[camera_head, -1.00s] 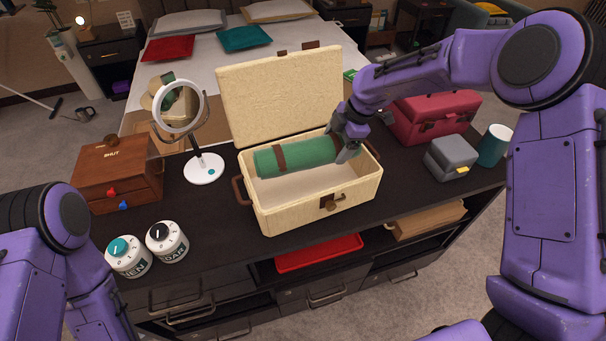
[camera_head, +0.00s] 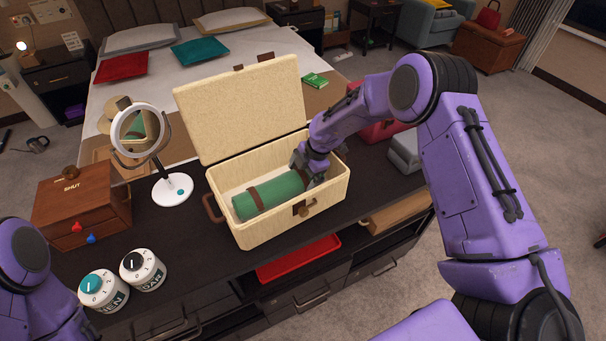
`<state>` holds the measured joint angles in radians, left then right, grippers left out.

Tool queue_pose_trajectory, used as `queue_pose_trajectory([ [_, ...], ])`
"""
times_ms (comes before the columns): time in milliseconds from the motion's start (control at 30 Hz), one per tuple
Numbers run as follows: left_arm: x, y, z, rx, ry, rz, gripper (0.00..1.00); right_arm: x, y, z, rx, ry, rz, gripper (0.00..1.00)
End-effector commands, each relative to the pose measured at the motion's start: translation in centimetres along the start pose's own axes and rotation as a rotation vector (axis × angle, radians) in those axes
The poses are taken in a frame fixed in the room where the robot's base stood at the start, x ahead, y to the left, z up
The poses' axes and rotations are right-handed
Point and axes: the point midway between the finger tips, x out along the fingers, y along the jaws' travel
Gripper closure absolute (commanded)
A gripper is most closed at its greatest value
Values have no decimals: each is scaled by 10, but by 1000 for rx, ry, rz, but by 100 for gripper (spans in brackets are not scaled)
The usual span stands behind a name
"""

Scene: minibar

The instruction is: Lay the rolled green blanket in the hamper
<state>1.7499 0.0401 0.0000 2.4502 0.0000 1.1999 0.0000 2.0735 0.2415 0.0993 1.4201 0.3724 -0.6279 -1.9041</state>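The rolled green blanket (camera_head: 276,191) has brown straps and lies low inside the open cream hamper (camera_head: 292,225), slanting from the front left toward the right end. I cannot tell whether it touches the bottom. The hamper's lid (camera_head: 240,110) stands raised at the back. My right gripper (camera_head: 308,176) reaches in over the back right rim, its fingers around the right end of the roll, closed on it as far as shows. The fingertips are partly hidden. Of my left arm only links show at the lower left; its gripper is out of view.
A round mirror (camera_head: 137,130) and a wooden box (camera_head: 80,208) stand left of the hamper. Two white jars (camera_head: 143,269) are at the front left. A red case (camera_head: 378,130) and a grey box (camera_head: 405,152) are on the right, partly behind my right arm.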

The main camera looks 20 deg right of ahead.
Motion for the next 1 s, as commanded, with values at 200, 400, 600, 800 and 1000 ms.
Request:
queue_pose_trajectory([
  [200, -1, 0, 0, 0, 0, 0, 0, -1, 0, 0, 0, 0, 0, 0],
  [400, 4, 0, 1, 0, 0, 0, 0, -26, 2, 0, 1, 1, 6, 0],
  [600, 11, 1, 4, 0, 0, 0, 0, -79, 2, 0, 0, 1, 7, 0],
  [800, 14, 1, 6, 0, 0, 0, 0, -114, 1, 0, -1, 1, 2, 0],
  [1000, 14, 1, 6, 0, 0, 0, 0, -122, 0, 0, 1, 0, -1, 0],
])
